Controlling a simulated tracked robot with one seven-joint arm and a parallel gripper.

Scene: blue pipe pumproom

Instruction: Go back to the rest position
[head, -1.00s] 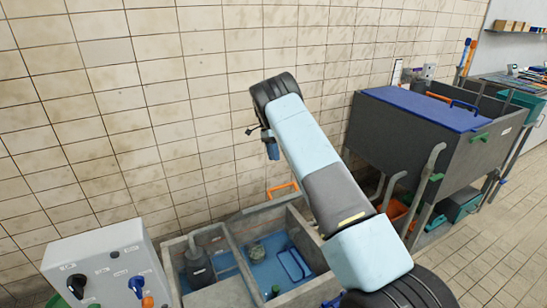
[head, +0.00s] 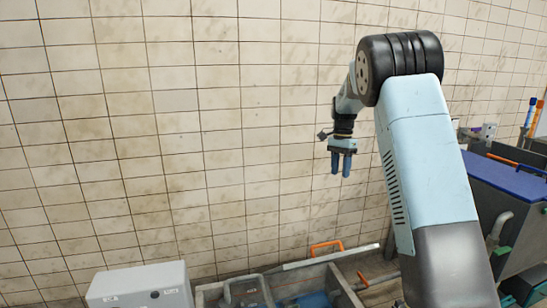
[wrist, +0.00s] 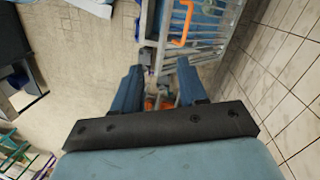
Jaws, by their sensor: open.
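My gripper (head: 341,164) hangs fingers-down from my raised, folded arm in the head view, in front of the tiled wall. Its two blue fingers are apart, and nothing shows between them. In the wrist view my gripper (wrist: 158,85) also shows its fingers spread and empty. The floor and a metal frame lie well beyond the fingertips there.
The tiled wall (head: 250,110) stands behind my arm. A concrete basin (head: 335,290) with an orange handle (head: 326,246) is low in the middle, beside a grey control box (head: 140,285). A dark tank with a blue lid (head: 505,175) stands at the right, partly behind my arm.

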